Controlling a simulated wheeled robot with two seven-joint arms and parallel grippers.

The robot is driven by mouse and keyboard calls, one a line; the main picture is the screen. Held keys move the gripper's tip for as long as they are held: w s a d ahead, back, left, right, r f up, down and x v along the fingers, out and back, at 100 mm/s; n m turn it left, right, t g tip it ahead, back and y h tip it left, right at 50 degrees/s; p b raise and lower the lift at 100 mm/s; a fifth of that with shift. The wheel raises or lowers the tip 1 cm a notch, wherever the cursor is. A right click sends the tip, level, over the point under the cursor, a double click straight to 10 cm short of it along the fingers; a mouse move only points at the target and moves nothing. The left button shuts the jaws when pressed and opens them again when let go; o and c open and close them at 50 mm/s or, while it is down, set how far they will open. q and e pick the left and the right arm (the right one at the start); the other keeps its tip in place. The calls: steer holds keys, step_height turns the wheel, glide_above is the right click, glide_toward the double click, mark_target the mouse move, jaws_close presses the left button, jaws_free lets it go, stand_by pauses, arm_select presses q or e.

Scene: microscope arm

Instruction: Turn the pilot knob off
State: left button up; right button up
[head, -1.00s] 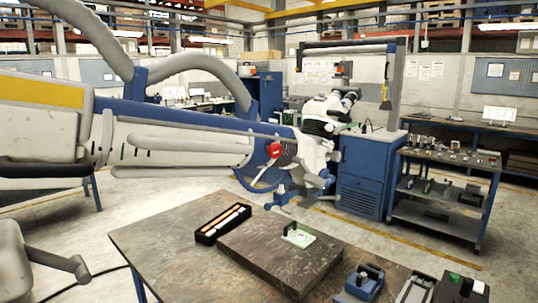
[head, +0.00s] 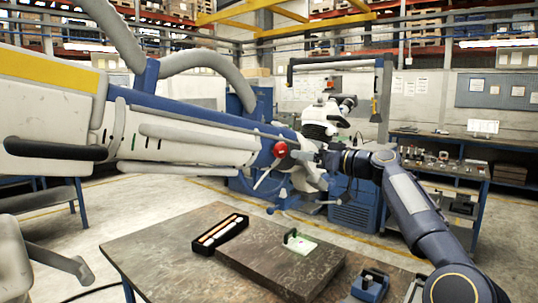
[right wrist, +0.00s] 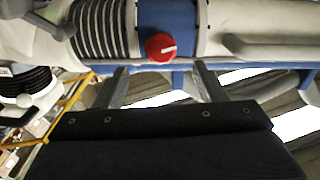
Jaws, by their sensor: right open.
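The pilot knob (head: 280,150) is a round red knob on the side of the large white and blue microscope arm (head: 180,140). In the right wrist view the knob (right wrist: 160,47) shows a white pointer line, lying nearly level with a slight slant. My right gripper (head: 318,156) reaches in from the right in the head view, just right of the knob. In the right wrist view its two fingers (right wrist: 158,80) stand apart, one to each side below the knob, with nothing between them. The fingers appear short of the knob. My left gripper is not in view.
A dark workbench (head: 150,252) stands in front below the arm. The microscope head (head: 322,118) is behind my right gripper.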

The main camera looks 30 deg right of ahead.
mark_target(284, 151)
steer(key=p+x, duration=0.3)
steer(key=x, duration=0.3)
steer(key=shift+w+a+r, duration=0.1)
steer(key=shift+r, duration=0.05)
steer(key=shift+w+a, duration=0.15)
steer(key=shift+w, duration=0.2)
steer(key=shift+c, duration=0.5)
steer(key=c, duration=0.9)
